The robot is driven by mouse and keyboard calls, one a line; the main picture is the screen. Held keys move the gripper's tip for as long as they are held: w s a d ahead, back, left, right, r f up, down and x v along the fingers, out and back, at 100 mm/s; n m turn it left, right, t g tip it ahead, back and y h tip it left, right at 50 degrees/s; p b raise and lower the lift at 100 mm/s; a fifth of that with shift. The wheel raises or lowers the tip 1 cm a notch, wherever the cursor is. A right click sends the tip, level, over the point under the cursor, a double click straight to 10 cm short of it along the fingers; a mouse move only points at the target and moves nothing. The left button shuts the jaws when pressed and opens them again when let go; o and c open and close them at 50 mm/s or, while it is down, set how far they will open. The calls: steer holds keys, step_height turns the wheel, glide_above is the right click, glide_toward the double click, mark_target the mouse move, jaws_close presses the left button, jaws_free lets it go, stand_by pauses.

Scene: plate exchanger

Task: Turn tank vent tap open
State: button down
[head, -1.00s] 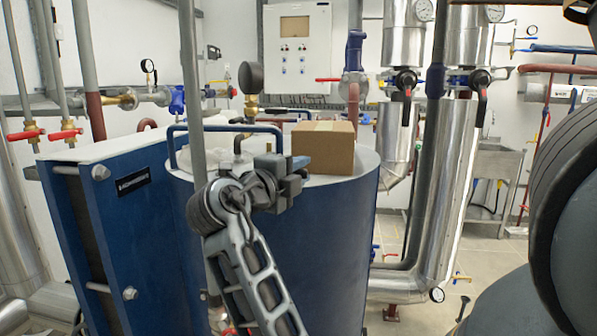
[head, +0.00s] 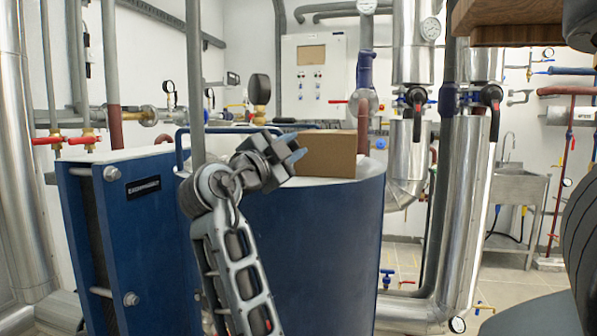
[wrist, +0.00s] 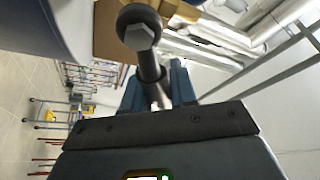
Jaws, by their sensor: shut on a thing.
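The tank vent tap's dark handle (wrist: 150,68) shows in the wrist view as a bar with a hexagonal end. It lies between the two blue fingers of my gripper (wrist: 157,88), which is shut on it. A bit of brass (wrist: 185,10) shows behind it. In the head view my gripper (head: 292,152) is at the top of the blue tank (head: 325,230), just left of the cardboard box (head: 327,154). The tap itself is hard to make out there, hidden behind my wrist.
The box rests on the tank top close beside my gripper. A dark gauge (head: 260,90) stands behind it. A vertical grey pipe (head: 195,85) and the blue plate exchanger (head: 125,220) are to the left. Silver pipes (head: 465,220) rise at the right.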

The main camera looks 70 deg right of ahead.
steer(key=shift+w+a+r+n+t+h, duration=0.1)
steer(key=shift+w+r+n+t+h, duration=0.65)
steer(key=shift+n, duration=1.8)
steer(key=shift+w+a+r+n+t+h, duration=0.1)
steer(key=shift+w+r+n+t, duration=0.1)
steer(key=shift+w+n+t, duration=1.8)
steer(key=shift+w+a+r+n+t+h, duration=0.1)
steer(key=shift+r+n+t+h, duration=0.5)
steer(key=shift+n, duration=2.55)
steer(key=shift+f+y, duration=0.15)
steer(key=shift+y, duration=0.1)
steer(key=c, duration=1)
jaws_free()
steer(key=shift+b+v, duration=1.05)
steer(key=shift+v, duration=2.8)
